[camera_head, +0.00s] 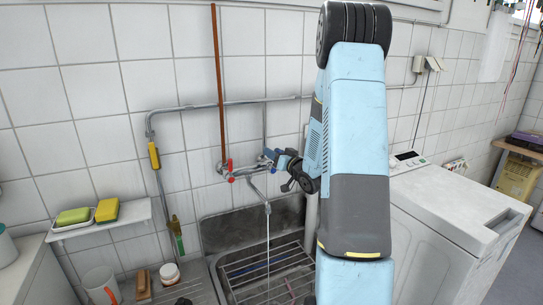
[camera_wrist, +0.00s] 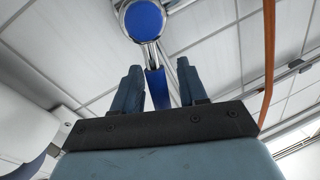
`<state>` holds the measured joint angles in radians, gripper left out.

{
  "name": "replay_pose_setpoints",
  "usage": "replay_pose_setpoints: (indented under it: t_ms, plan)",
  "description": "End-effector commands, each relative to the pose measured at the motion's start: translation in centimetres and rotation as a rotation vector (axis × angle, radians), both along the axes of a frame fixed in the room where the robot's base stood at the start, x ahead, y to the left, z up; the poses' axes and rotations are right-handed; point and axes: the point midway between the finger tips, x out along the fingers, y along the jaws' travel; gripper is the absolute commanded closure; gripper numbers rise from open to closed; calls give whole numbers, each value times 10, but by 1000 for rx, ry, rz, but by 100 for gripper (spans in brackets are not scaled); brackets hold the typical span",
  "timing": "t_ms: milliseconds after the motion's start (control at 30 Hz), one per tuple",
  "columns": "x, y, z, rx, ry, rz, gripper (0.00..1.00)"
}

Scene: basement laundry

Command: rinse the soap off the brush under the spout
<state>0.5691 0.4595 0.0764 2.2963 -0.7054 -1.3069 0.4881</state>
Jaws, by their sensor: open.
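My gripper (camera_head: 283,158) is at the blue tap handle (camera_head: 269,154) on the wall. In the wrist view my gripper (camera_wrist: 158,80) is open, with the blue lever (camera_wrist: 156,92) between its fingers; I cannot tell whether they touch it. The spout (camera_head: 267,207) hangs over the sink (camera_head: 219,229), and a thin stream of water (camera_head: 268,250) falls from it. A brown, brush-like block (camera_head: 142,284) lies left of the sink; I cannot tell surely that it is the brush, and no soap can be made out on it.
A red tap handle (camera_head: 229,171) is left of the blue one, near a copper pipe (camera_head: 217,80). A shelf (camera_head: 101,223) holds a green block in a dish and a yellow sponge. A white mug (camera_head: 100,284) and jar (camera_head: 169,273) stand below. A washing machine (camera_head: 440,210) is right.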

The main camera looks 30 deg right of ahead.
Motion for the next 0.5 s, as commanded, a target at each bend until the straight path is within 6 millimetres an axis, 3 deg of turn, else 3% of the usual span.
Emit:
replay_pose_setpoints:
  t_ms: [267, 500]
  plan:
    - [-12, -3, -1, 0, 1, -2, 58]
    - [-54, -11, -4, 1, 1, -4, 58]
